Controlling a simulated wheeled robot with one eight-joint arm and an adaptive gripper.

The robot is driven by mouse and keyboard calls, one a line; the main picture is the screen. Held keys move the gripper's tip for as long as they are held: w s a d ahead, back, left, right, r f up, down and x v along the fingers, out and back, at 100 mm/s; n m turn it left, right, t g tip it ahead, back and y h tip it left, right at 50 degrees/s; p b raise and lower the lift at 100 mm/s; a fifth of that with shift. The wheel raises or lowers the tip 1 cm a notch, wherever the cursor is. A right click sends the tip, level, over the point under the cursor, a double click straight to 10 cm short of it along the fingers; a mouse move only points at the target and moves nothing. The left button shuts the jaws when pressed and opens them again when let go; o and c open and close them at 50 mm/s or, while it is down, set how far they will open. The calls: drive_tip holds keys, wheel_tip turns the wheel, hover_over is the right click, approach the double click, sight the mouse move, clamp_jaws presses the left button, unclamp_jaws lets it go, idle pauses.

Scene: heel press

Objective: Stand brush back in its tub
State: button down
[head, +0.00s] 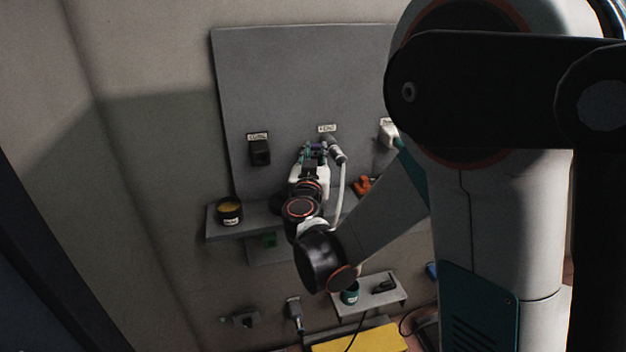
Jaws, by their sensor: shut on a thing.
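My gripper (312,150) is up in front of the grey wall panel, pointing away from the camera. Its jaws are shut on a small dark purple thing (318,147), mostly hidden by the fingers; I cannot tell if it is the brush. No brush shows clearly elsewhere. A round black tub (230,218) with a yellow inside and a pale label stands upright on the left end of the shelf, below and left of my gripper. A small teal tub (350,296) stands on the lower shelf.
Beside my gripper a grey nozzle (337,150) with a pale hose hangs at the panel (290,80). A black holder (259,151) is left of it. A yellow surface (365,341) is at the bottom.

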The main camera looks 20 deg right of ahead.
drive_tip(key=shift+f+b, duration=1)
drive_tip(key=shift+f, duration=1.7)
drive_tip(key=shift+f, duration=0.1)
drive_tip(key=shift+f, duration=0.15)
drive_tip(key=c, duration=1.4)
unclamp_jaws()
drive_tip(key=shift+o, duration=0.2)
drive_tip(key=shift+r, duration=0.2)
drive_tip(key=v, duration=1.2)
